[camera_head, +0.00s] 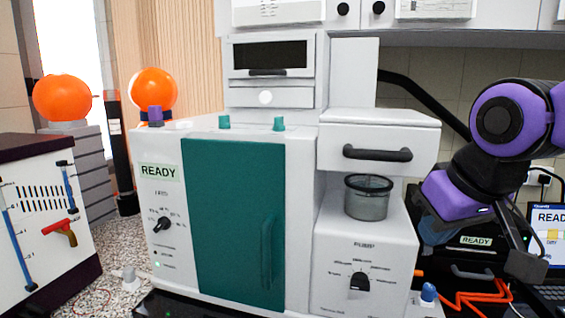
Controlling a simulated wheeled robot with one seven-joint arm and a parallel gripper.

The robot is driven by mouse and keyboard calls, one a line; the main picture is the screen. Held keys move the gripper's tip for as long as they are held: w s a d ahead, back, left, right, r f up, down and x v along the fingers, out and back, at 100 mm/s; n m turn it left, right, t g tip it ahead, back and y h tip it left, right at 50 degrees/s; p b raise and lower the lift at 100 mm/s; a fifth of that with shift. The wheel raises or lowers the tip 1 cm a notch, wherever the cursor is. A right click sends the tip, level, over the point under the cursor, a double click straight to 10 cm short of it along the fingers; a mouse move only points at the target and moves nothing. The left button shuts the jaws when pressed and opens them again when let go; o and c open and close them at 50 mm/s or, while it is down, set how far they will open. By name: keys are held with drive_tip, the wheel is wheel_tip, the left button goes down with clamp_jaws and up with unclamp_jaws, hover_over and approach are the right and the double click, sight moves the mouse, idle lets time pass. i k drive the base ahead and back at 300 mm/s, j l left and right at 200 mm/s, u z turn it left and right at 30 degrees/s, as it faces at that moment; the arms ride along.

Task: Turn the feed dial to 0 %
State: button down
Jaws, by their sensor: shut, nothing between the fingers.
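The feed dial appears to be the small black knob (162,224) on the white left panel of the sieve shaker (210,290), below the READY label. Its tick marks fan above it, but its text is too small to read surely. The knob looks tilted, with one end toward the upper right; the exact setting cannot be read. My gripper (525,263) is at the far right, shut and empty, far from this knob and beyond the machine's right side. Part of it is hidden behind my arm.
A second black dial (360,282), labelled apparently PUMP, is on the right lower panel. A teal door (230,220) lies between the dials. A glass cup (368,198) stands under a drawer handle (377,154). A white panel box (45,215) stands left. Orange cable (475,299) lies lower right.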

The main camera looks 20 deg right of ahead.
sight(164, 224)
drive_tip(key=l+u, duration=0.15)
drive_tip(key=u, duration=0.75)
